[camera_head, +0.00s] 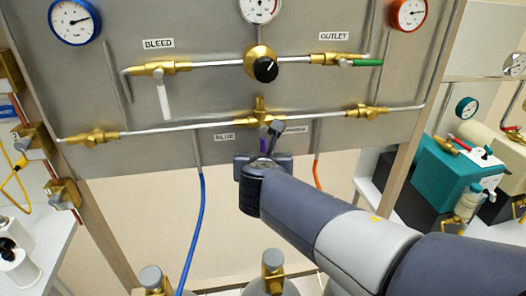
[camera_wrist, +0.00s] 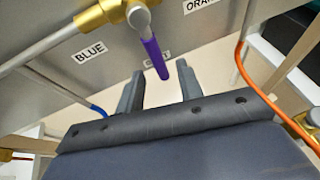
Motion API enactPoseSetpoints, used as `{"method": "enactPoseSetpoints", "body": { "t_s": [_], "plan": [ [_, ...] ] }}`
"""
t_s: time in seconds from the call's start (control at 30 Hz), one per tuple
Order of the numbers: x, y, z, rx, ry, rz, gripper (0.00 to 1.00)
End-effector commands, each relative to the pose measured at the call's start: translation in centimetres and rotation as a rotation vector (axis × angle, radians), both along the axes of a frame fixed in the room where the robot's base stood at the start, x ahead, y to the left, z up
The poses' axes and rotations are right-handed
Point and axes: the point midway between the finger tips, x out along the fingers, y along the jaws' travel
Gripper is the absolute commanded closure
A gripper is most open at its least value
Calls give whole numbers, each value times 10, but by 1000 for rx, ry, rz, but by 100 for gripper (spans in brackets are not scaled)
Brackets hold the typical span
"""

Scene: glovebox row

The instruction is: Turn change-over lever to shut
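The change-over lever is a purple handle (camera_wrist: 154,57) on a grey hub below a brass valve body (camera_wrist: 105,12). In the wrist view it points down and slightly right, between the BLUE label (camera_wrist: 90,51) and the ORANGE label (camera_wrist: 200,4). Its lower part crosses a small label (camera_wrist: 148,54) that is partly hidden and hard to read. My gripper (camera_wrist: 159,70) is open, with a finger on each side of the lever's lower end in the picture; I see no contact. In the head view my gripper (camera_head: 264,157) covers most of the lever (camera_head: 263,144).
Above are a black-knobbed regulator (camera_head: 262,65), a white-handled BLEED valve (camera_head: 163,90) and a green-handled OUTLET valve (camera_head: 365,63). A blue hose (camera_head: 196,220) and an orange hose (camera_wrist: 262,97) hang either side of my gripper. Gas cylinders (camera_head: 273,270) stand below.

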Motion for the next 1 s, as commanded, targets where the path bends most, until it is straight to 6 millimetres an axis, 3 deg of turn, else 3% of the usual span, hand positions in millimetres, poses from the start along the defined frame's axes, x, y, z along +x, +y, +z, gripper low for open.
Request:
{"method": "enactPoseSetpoints", "body": {
  "t_s": [0.1, 0.33, 1.0],
  "plan": [
    [-20, 0, 10, 2, -2, 4, 65],
    [-43, -2, 18, -1, 0, 1, 65],
    [-47, -3, 19, 0, 1, 0, 65]
  ]
}}
